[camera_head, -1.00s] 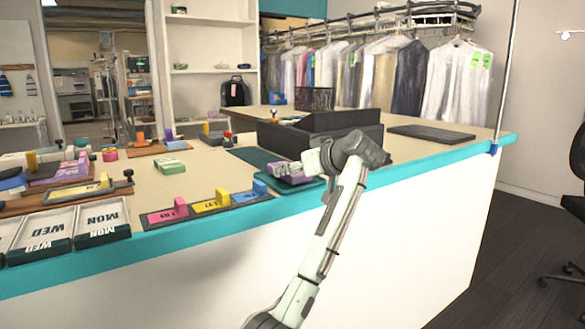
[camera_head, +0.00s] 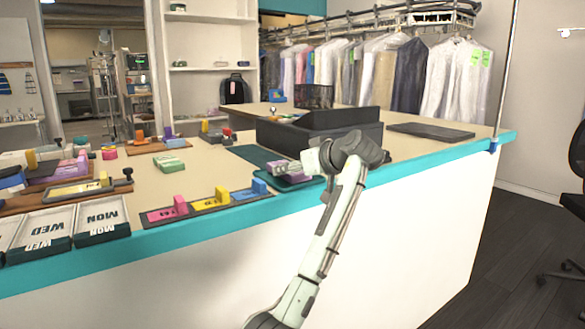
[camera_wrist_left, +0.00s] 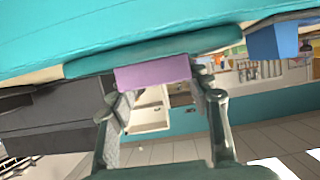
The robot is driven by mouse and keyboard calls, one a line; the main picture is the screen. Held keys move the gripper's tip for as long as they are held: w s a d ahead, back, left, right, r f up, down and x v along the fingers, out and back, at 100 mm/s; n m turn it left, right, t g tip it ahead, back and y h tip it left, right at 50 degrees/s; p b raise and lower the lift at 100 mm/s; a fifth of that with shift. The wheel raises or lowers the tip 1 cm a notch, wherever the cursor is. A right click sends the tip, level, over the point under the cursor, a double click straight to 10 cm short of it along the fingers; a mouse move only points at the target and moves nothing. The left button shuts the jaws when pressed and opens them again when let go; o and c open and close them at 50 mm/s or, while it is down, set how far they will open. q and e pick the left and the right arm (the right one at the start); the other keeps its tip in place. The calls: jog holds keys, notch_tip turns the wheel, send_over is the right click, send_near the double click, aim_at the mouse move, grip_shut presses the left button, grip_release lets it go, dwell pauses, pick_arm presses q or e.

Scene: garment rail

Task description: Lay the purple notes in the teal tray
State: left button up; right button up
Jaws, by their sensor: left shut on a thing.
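My left gripper (camera_head: 290,168) is over the front edge of the counter, beside the black organizer. It is shut on the purple notes (camera_wrist_left: 152,74), which span between its fingers in the left wrist view. In the head view the notes (camera_head: 298,178) show as a purple patch just below the gripper, partly hidden by it. The teal tray (camera_head: 282,186) lies under them; its rim (camera_wrist_left: 220,38) crosses behind the notes in the left wrist view. I cannot tell whether the notes touch the tray floor. My right gripper is not in view.
The black organizer (camera_head: 345,122) stands just behind the gripper. A dark rack with pink, yellow and blue tabs (camera_head: 222,199) lies to the left. Green notes (camera_head: 168,163) and day-labelled trays (camera_head: 100,220) are further left. A dark flat pad (camera_head: 430,132) lies to the right.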

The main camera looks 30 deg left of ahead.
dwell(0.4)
pick_arm(q)
jog(key=o, duration=1.7)
jog(key=shift+f, duration=0.1)
jog(key=shift+r+p, duration=1.15)
jog(key=shift+r, duration=1.35)
